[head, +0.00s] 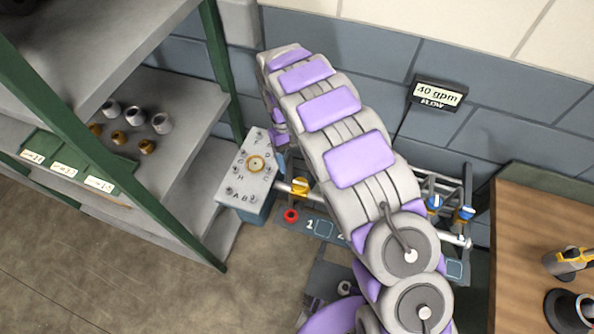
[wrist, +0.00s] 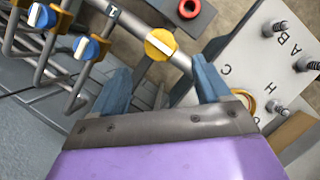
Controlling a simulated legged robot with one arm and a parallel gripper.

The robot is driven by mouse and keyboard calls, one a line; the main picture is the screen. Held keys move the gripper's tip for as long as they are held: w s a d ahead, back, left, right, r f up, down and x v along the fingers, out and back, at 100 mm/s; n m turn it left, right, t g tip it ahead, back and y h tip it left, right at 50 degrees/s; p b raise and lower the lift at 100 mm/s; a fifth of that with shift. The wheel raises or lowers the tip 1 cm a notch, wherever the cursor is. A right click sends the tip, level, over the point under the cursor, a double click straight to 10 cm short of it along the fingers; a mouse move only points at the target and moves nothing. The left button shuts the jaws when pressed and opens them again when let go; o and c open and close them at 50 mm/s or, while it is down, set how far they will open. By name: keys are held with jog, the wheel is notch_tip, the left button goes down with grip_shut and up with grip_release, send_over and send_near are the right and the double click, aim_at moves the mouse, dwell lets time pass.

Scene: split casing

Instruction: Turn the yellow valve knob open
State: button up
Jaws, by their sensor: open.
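The yellow valve knob (wrist: 160,44) sits on a grey pipe in the wrist view, with a pale bar across its face. It also shows in the head view (head: 300,187), to the right of the lettered box and beside my arm. My gripper (wrist: 165,80) is open in the wrist view, its two blue fingers spread apart. The knob lies beyond the fingertips, between their lines and a little toward the left finger. Nothing is between the fingers, and I see no contact with the knob. In the head view my arm hides most of the gripper.
The lettered box (head: 246,182) with studs stands close left of the knob. Blue-and-white knobs (wrist: 88,48) on bent pipes are on the other side. A red ring (head: 291,215) lies near the pipe. Shelves (head: 190,100) stand left, and a wooden table (head: 530,220) right.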

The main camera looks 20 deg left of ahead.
jog(key=v, duration=0.9)
jog(key=shift+a, duration=0.1)
jog(key=shift+w, duration=0.1)
jog(key=s+d+r+m+b, duration=0.15)
jog(key=d+r, duration=0.25)
jog(key=d, duration=0.5)
jog(key=s+d+r+m+y, duration=0.1)
jog(key=d+r+m, duration=0.2)
jog(key=d, duration=0.6)
jog(key=s+d+r+m+b, duration=0.15)
jog(key=d+r, duration=0.25)
jog(key=d, duration=0.5)
jog(key=s+d+f+m+y+b, duration=0.1)
jog(key=s+d, duration=0.3)
jog(key=s, duration=0.4)
jog(key=s+d+f+m, duration=0.2)
jog(key=s+d, duration=0.2)
jog(key=s, duration=0.3)
jog(key=s+d+f+m+t+y+b, duration=0.1)
jog(key=s+d, duration=0.3)
jog(key=s, duration=0.4)
jog(key=shift+s+d+f+y+b, duration=0.25)
jog(key=shift+s+f+y+b, duration=0.05)
jog(key=shift+f+b, duration=0.05)
